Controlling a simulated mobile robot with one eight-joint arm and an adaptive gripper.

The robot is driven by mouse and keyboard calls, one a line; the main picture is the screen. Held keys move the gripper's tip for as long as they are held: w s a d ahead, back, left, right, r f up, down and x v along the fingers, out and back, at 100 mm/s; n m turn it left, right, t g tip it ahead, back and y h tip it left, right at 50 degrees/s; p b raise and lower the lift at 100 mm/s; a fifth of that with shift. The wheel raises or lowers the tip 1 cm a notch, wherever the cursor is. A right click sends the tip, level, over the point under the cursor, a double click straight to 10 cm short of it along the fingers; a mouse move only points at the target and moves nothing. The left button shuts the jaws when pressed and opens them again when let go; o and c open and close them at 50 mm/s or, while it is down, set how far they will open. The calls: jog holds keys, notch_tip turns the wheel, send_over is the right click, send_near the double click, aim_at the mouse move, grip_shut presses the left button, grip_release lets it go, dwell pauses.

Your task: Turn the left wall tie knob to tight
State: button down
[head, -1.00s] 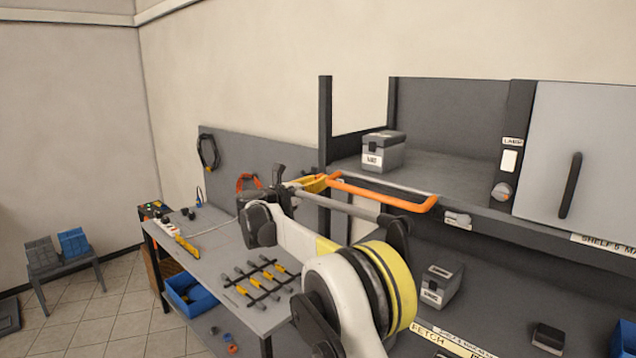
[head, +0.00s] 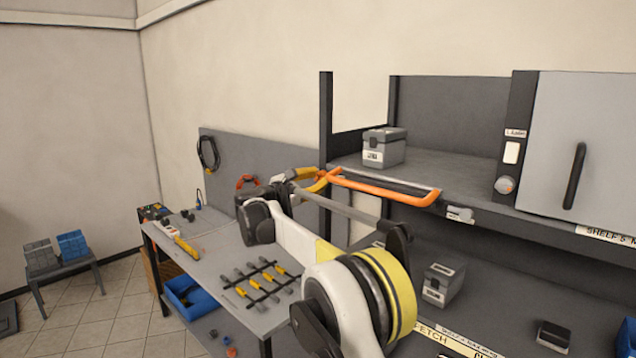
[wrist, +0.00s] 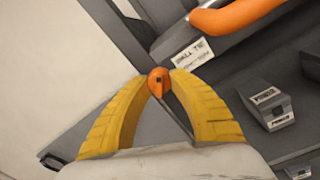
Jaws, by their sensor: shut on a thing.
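The left wall tie knob (wrist: 158,84) is a small round orange knob with a dark mark on its face. In the wrist view it sits between the tips of my two yellow fingers. My gripper (wrist: 157,77) is shut on it, a finger touching each side. A white label (wrist: 190,52) reading "WALL TIE" is just above and right of the knob. In the head view my gripper (head: 316,182) is at the left shelf post, and the knob is hidden there. I cannot read the knob's exact setting.
An orange bar (head: 385,190) runs along the shelf front close to my gripper. The dark shelf post (head: 326,115) stands beside it. A grey box (head: 384,148) is on the upper shelf. A tool table (head: 225,290) is at lower left.

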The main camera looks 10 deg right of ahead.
jog(key=m, duration=0.5)
jog(key=shift+m+h+b, duration=0.3)
jog(key=shift+m+b, duration=0.1)
jog(key=m, duration=0.5)
jog(key=shift+w+g, duration=0.1)
jog(key=shift+g, duration=0.2)
jog(key=c, duration=1.1)
grip_release()
jog(key=shift+a, duration=0.1)
jog(key=v, duration=1.2)
jog(key=shift+w, duration=0.1)
jog(key=shift+f, duration=0.1)
